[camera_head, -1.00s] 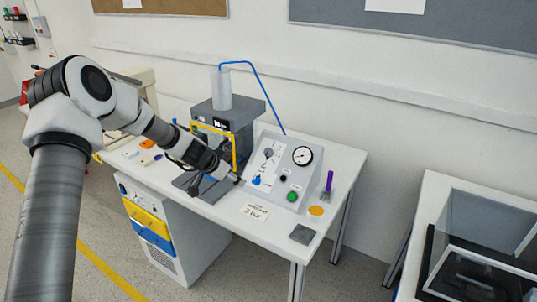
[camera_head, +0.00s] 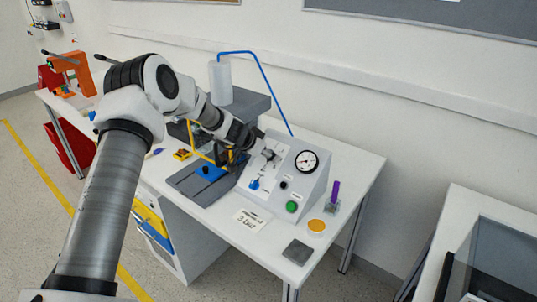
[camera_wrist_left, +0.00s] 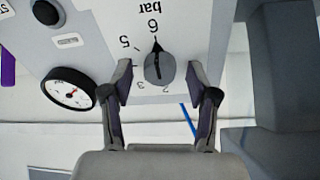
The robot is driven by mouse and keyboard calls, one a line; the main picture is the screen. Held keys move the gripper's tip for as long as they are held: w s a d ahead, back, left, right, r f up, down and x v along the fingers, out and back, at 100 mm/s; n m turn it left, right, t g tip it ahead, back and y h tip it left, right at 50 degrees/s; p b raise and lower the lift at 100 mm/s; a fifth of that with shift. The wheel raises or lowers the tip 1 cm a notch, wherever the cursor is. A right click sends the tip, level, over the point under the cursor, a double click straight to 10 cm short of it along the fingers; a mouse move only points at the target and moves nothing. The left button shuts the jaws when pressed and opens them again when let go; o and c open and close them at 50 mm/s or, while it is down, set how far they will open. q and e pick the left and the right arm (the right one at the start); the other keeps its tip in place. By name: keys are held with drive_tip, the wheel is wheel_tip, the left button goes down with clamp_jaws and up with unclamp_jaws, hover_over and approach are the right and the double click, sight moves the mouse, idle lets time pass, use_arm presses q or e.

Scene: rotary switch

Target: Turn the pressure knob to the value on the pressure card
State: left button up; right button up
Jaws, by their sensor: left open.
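The pressure knob (camera_wrist_left: 159,68) is a grey round knob on the sloping panel. In the upside-down wrist view its dark pointer appears to point at the 6 on a scale in bar. In the head view the knob (camera_head: 268,155) sits on the panel's left part. My left gripper (camera_wrist_left: 160,80) is open, with one finger on either side of the knob and gaps between them. In the head view it (camera_head: 256,142) reaches the panel from the left. The white pressure card (camera_head: 252,219) lies on the table before the panel and appears to read 3 bar.
The panel (camera_head: 312,188) also carries a round gauge (camera_head: 306,161), a green button (camera_head: 292,206) and a blue part (camera_head: 254,184). A grey press-like machine (camera_head: 205,183) stands close on the left. An orange disc (camera_head: 316,227) and grey square (camera_head: 297,251) lie to the right.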

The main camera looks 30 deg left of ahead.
use_arm(q)
drive_tip(key=shift+w+f, duration=0.2)
drive_tip(key=shift+w, duration=0.05)
drive_tip(key=shift+s+r, duration=0.2)
drive_tip(key=shift+s, duration=0.1)
clamp_jaws()
drive_tip(key=shift+f, duration=0.1)
